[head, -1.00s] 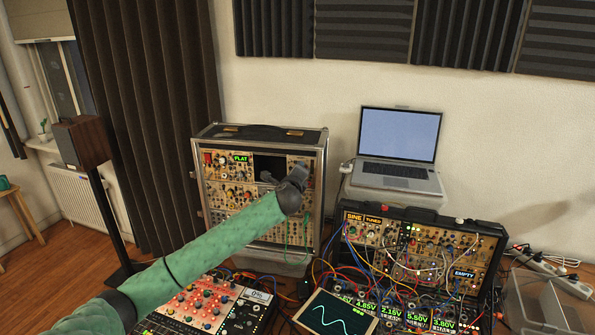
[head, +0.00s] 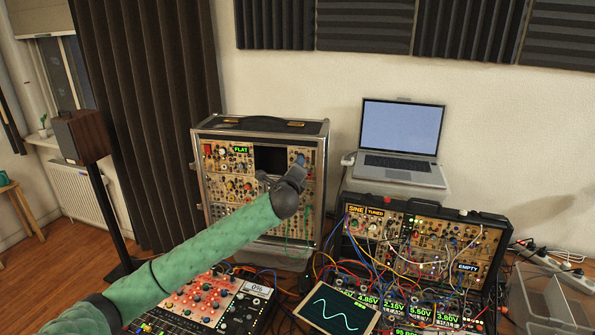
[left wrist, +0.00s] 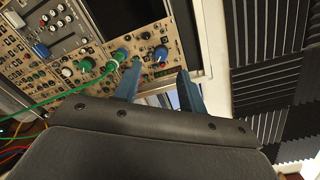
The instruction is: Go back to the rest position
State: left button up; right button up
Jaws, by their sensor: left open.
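My left arm in its green sleeve comes in from the lower left in the head view. Its gripper (head: 299,162) is in front of the upper right part of the tall modular case (head: 318,128), which has a dark empty slot (head: 270,160). In the left wrist view the two blue fingers of my left gripper (left wrist: 160,88) are spread apart with nothing between them. Beyond them is a panel (left wrist: 150,55) with blue and green knobs and a green cable (left wrist: 60,95). I cannot tell how far the fingertips are from the panel. My right gripper is not in view.
A laptop (head: 402,130) stands on a stand at the back right. A lower patched case (head: 425,222) with many cables is in front of it. A screen with a sine wave (head: 335,312) and a mixer (head: 205,300) are at the front. A speaker (head: 82,137) stands at the left.

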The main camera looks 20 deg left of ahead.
pick_arm(q)
jog(key=shift+s+d, duration=0.1)
jog(key=shift+s, duration=0.75)
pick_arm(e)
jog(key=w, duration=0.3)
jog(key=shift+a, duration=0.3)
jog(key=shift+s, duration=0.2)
